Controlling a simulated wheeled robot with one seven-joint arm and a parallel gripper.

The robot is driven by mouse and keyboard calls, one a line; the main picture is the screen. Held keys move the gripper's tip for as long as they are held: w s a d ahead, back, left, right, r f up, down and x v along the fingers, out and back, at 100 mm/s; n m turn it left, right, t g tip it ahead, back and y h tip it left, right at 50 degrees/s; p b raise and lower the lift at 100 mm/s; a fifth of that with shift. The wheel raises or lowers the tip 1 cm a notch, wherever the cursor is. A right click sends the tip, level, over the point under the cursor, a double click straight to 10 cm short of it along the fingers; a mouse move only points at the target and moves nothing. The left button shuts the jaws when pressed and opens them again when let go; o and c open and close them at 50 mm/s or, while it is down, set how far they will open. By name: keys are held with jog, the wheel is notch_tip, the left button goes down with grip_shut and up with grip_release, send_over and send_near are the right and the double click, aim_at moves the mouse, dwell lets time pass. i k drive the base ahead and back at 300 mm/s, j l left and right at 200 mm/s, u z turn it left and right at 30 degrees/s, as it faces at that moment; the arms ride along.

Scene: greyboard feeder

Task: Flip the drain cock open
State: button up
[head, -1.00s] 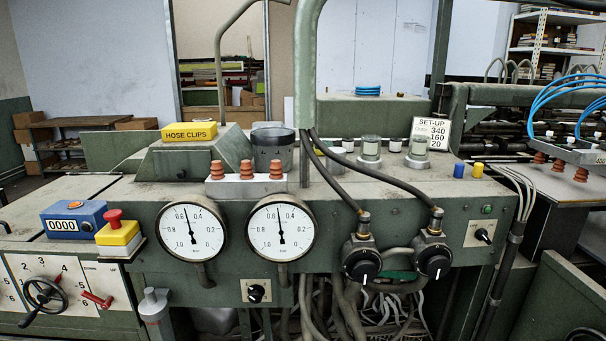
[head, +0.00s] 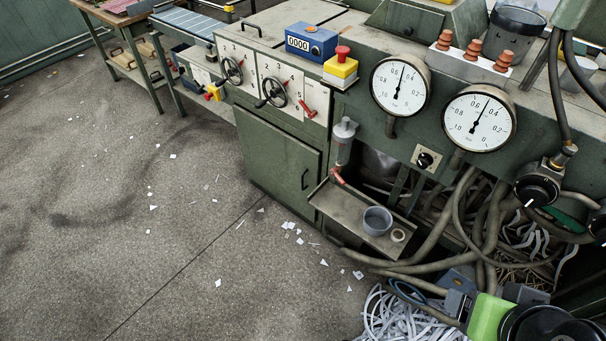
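The drain cock (head: 338,177) is a small red lever at the bottom end of a grey filter bowl (head: 343,143) on the front of the green machine. The lever slants down to the right, above a shallow metal tray (head: 340,203). From here I cannot tell how far it is turned. My gripper (head: 452,303) is low at the bottom right, below and to the right of the cock and well apart from it. It is dark and seen at a steep angle, so its finger opening is unclear. Nothing is plainly held in it.
A grey cup (head: 377,220) and a small ring (head: 398,235) stand on the tray. Thick hoses (head: 420,247) hang right of it. White paper strips (head: 395,318) lie beneath my gripper. Another red lever (head: 308,112) is on the dial panel. The floor at left is mostly open, with scraps.

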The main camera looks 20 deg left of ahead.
aim_at(332, 172)
jog(key=u, duration=0.9)
jog(key=i+u, duration=0.2)
jog(key=u, duration=0.3)
jog(key=i+l+u, duration=0.15)
jog(key=u, duration=0.35)
jog(key=i+l+u, duration=0.15)
jog(key=u, duration=0.35)
jog(key=l+u, duration=0.45)
jog(key=i+l+u, duration=0.15)
jog(key=u, duration=0.35)
jog(key=l+u, duration=0.35)
jog(key=u, duration=0.15)
